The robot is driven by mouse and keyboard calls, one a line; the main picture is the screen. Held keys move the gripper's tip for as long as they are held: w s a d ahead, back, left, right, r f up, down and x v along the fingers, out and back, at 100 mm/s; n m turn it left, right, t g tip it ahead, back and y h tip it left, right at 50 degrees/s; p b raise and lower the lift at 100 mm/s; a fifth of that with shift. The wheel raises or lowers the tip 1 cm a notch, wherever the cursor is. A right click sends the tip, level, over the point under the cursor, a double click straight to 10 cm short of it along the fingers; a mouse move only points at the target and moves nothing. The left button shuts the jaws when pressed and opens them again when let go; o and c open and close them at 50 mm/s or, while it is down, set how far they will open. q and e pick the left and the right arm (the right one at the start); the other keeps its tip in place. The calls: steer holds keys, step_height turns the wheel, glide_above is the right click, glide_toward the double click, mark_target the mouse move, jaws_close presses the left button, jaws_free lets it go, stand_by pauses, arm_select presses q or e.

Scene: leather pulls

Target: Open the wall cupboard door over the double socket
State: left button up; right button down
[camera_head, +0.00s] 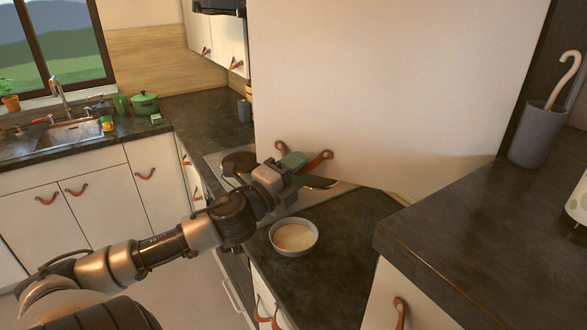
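A large cream cupboard door (390,85) fills the upper middle of the head view. A brown leather pull (322,159) hangs near its lower left edge. My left gripper (308,172) is at this pull, with a green-grey finger and a dark finger on either side of the strap's lower part. The middle of the strap is hidden by the gripper, so I cannot tell whether the fingers press on it. No double socket shows; the wall under the door is mostly hidden. My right gripper is not in view.
A bowl (293,237) stands on the dark worktop (345,248) below the gripper. A raised dark counter (480,225) at the right carries a grey holder (535,135) with an umbrella-like handle. A sink (72,132) and a green pot (145,103) are at the far left.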

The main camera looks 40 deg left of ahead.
arm_select(q)
steer(key=shift+s+f, duration=0.2)
steer(key=shift+s, duration=0.2)
steer(key=s+f+b, duration=0.1)
steer(key=s+b, duration=0.1)
steer(key=s, duration=0.8)
steer(key=shift+a+f, duration=0.15)
steer(key=shift+f, duration=0.1)
steer(key=shift+w, duration=0.1)
